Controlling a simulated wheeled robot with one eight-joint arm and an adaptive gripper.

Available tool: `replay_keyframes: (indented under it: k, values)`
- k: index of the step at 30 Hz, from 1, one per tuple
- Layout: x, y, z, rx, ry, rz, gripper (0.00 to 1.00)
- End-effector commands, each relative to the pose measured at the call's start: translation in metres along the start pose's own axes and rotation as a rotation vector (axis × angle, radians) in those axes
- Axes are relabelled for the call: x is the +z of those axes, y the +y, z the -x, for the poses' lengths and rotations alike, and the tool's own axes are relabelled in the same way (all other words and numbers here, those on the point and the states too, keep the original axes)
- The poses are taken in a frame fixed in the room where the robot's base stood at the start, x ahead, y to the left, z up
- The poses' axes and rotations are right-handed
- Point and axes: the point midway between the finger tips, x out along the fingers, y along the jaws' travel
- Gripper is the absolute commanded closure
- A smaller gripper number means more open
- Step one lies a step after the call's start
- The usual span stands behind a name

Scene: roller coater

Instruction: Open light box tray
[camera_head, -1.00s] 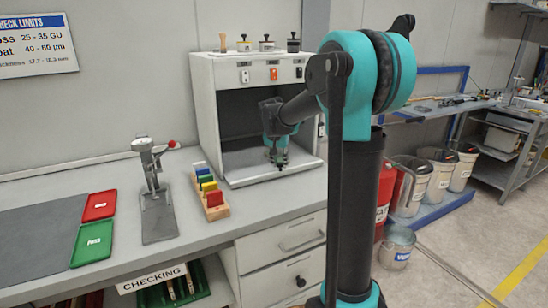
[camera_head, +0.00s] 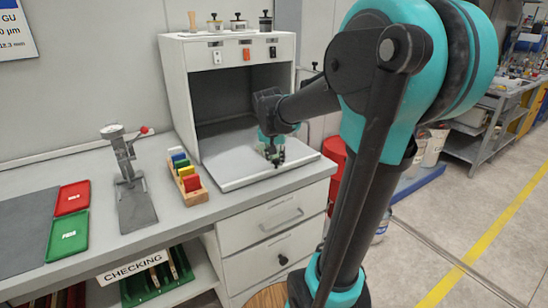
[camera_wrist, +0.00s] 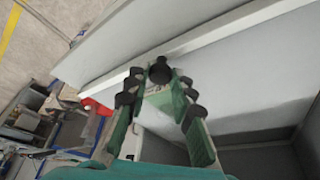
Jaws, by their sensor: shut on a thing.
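The white light box (camera_head: 185,95) stands on the bench with its dark grey interior open to the front. Its light grey tray (camera_head: 232,160) sticks out from the bottom of the box over the bench top. My gripper (camera_head: 275,158) is at the tray, inside its front rim. In the wrist view my gripper (camera_wrist: 160,78) is shut on the tray's small round black knob (camera_wrist: 159,68), beside the tray's raised white rim (camera_wrist: 215,42). The fingers cover part of the knob.
A rack of coloured blocks (camera_head: 187,180), a metal stand gauge (camera_head: 130,185), a red tray (camera_head: 72,198) and a green tray (camera_head: 67,236) lie left on the bench. Drawers (camera_head: 268,222) are below. Bins and a yellow floor line (camera_head: 450,275) are at right.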

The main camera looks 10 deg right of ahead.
Motion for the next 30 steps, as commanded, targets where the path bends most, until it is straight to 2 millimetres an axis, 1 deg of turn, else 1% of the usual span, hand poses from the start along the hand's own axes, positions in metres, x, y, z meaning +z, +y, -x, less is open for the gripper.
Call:
replay_keyframes:
  k: [5,6,11,19,23,26,30]
  values:
    - [0.000,0.000,0.000,0.000,0.000,0.000,1.00]
    - [0.000,0.000,0.000,0.000,0.000,0.000,0.76]
    - [-0.001,0.000,0.000,0.000,0.000,0.000,0.56]
    - [-0.001,0.000,0.000,0.000,0.000,0.000,0.56]
    - [-0.001,-0.001,0.006,0.000,0.000,0.000,0.56]
    - [0.000,0.000,0.018,0.000,0.000,0.000,0.56]
    - [0.000,-0.001,0.043,0.000,0.000,0.002,0.56]
